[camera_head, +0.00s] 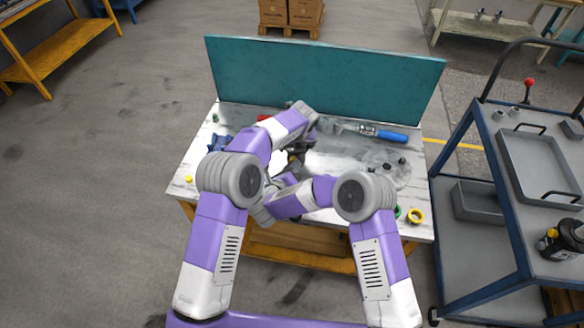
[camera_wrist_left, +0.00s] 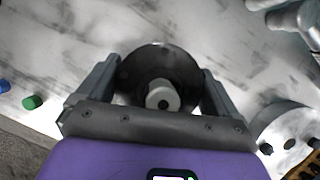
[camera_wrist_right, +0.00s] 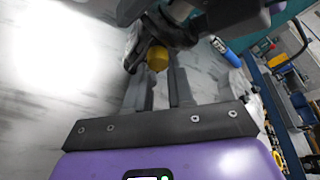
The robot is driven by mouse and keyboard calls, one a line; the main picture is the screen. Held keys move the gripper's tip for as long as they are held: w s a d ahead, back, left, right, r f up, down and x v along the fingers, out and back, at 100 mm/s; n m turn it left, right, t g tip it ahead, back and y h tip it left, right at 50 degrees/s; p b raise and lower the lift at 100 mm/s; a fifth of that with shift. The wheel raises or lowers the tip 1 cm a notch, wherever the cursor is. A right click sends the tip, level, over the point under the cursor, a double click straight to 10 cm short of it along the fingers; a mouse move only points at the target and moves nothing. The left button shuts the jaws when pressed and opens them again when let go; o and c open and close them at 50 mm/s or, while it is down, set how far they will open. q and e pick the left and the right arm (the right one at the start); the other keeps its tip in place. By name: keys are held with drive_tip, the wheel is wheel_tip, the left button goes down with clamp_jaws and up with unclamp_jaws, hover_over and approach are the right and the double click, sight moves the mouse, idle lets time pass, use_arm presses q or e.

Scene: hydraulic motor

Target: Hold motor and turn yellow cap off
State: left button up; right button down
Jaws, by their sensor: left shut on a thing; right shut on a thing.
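The motor (camera_wrist_left: 158,62) is a dark round body with a pale shaft end facing the left wrist camera. My left gripper (camera_wrist_left: 160,85) is shut on it, one finger on each side. In the right wrist view the motor's dark body (camera_wrist_right: 143,42) hangs under the left gripper's metal parts. The yellow cap (camera_wrist_right: 157,58) is at its lower end. My right gripper (camera_wrist_right: 158,78) is shut on the cap, its fingers reaching up to it. In the head view my right gripper (camera_head: 291,160) is over the middle of the table; arm links hide the cap and most of the motor.
The marbled table (camera_head: 330,160) has a teal back panel (camera_head: 325,70). A blue-handled tool (camera_head: 392,136), a yellow ring (camera_head: 415,216) and a green ring lie at the right. A blue part (camera_head: 220,142) lies at the left. A blue trolley (camera_head: 480,180) stands at the right.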

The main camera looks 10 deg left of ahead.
drive_tip(key=c, duration=1.2)
unclamp_jaws()
drive_tip(key=shift+d, duration=0.1)
drive_tip(key=m+y, duration=0.2)
drive_tip(key=m, duration=0.1)
drive_tip(key=shift+d+g, duration=0.1)
drive_tip(key=shift+g, duration=0.2)
drive_tip(key=m+y, duration=0.2)
drive_tip(key=m, duration=0.1)
drive_tip(key=shift+a+m+y, duration=0.2)
drive_tip(key=shift+m+y, duration=0.3)
drive_tip(key=shift+m, duration=0.1)
drive_tip(key=shift+c, duration=0.4)
